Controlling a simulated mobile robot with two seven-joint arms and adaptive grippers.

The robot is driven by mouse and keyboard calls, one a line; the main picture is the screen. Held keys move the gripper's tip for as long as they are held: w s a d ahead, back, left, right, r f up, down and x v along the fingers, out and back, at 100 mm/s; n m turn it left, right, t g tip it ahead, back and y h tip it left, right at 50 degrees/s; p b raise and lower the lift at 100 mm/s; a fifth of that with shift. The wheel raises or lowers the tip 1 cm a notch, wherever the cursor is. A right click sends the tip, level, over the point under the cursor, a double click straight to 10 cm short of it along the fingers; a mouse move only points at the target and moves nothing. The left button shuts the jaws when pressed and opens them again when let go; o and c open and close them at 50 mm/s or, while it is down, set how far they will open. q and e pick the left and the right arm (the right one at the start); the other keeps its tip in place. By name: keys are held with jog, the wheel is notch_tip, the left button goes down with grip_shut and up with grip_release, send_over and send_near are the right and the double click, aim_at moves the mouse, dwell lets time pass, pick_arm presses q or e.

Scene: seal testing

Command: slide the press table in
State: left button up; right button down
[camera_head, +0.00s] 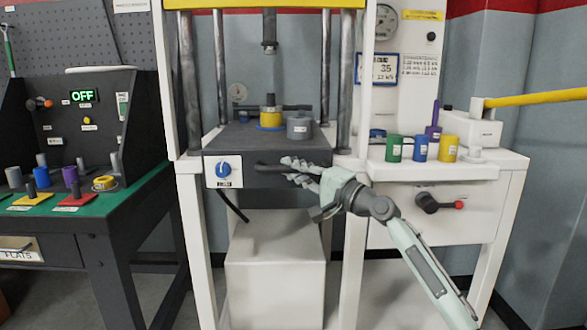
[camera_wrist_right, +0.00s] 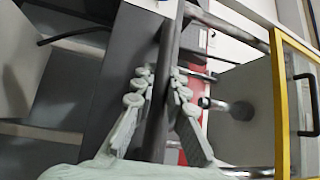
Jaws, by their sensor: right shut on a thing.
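The press table (camera_head: 222,140) is a dark grey block between the posts of the press, its front face sticking out toward me. A dark bar handle (camera_head: 266,168) runs across that face. My right gripper (camera_head: 292,168) is shut on the handle; its fingers lie on both sides of the bar. The right wrist view shows the handle (camera_wrist_right: 160,112) between the fingers (camera_wrist_right: 161,78), beside the grey front face (camera_wrist_right: 122,65). A yellow piece on a blue ring (camera_head: 270,118) and a grey-blue cylinder (camera_head: 299,126) stand on the table. My left gripper is out of view.
The press ram (camera_head: 269,32) hangs above the table. A blue knob (camera_head: 223,170) is at the front face's left end. A white side bench (camera_head: 500,160) at right carries several coloured cylinders and a yellow lever (camera_head: 535,97). A green-topped bench (camera_head: 150,180) stands at left.

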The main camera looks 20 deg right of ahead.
jog(key=shift+w+d+r, duration=0.15)
jog(key=shift+d+r, duration=0.05)
jog(key=c, duration=2)
grip_release()
jog(key=o, duration=0.5)
jog(key=shift+w+a+f, duration=0.1)
jog(key=shift+f, duration=0.05)
jog(key=shift+c, duration=0.2)
jog(key=v, duration=1.2)
